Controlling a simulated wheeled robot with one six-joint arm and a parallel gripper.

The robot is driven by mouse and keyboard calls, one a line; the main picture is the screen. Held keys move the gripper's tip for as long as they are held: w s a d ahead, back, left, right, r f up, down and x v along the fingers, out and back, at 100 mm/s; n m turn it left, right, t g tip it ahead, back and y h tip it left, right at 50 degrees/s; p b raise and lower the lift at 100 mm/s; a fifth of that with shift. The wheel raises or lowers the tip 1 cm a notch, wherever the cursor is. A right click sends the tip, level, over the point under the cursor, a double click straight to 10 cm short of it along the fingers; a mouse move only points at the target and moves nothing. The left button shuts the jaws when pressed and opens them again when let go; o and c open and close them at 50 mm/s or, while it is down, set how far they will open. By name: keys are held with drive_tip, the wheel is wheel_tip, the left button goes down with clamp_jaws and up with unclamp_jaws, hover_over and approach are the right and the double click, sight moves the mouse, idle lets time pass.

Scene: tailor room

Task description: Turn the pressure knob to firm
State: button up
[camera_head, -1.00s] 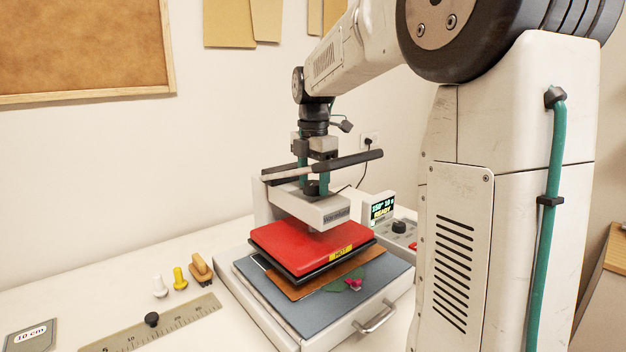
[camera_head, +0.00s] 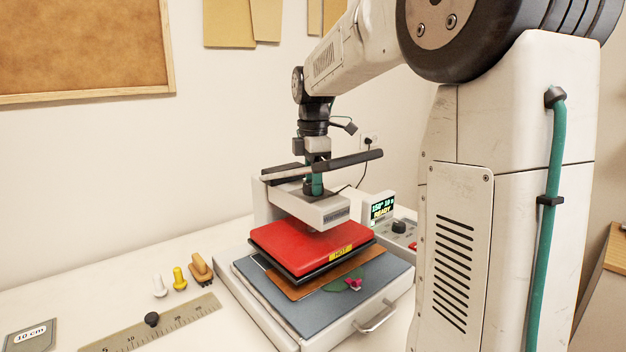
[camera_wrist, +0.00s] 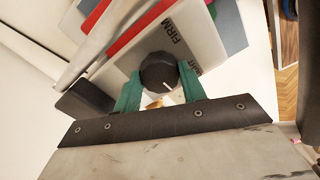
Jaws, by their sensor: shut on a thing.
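The pressure knob (camera_wrist: 158,68) is dark and many-sided, on top of the pale head of the heat press (camera_head: 322,212). My gripper (camera_head: 315,188) points down with its green fingers shut on the knob, one on each side, as the wrist view shows. A white pointer mark (camera_wrist: 168,88) shows at the knob's lower right in the wrist view. The word FIRM (camera_wrist: 174,31) is printed above and right of the knob there, apart from the mark. A second label (camera_wrist: 196,71) at the right is partly hidden by a finger.
A lever with a dark grip (camera_head: 350,159) runs close beside my gripper. Below is the red platen (camera_head: 300,248) marked HOT. A control box (camera_head: 383,207) reads 150°, 10 s, READY. A ruler (camera_head: 175,320) and several small tools lie on the left table.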

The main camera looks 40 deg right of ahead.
drive_tip(key=m, duration=1.3)
drive_tip(key=shift+r+m, duration=0.1)
drive_tip(key=shift+m, duration=0.3)
drive_tip(key=m, duration=1.3)
drive_tip(key=shift+m, duration=0.3)
drive_tip(key=m, duration=1.2)
drive_tip(key=shift+m, duration=2.1)
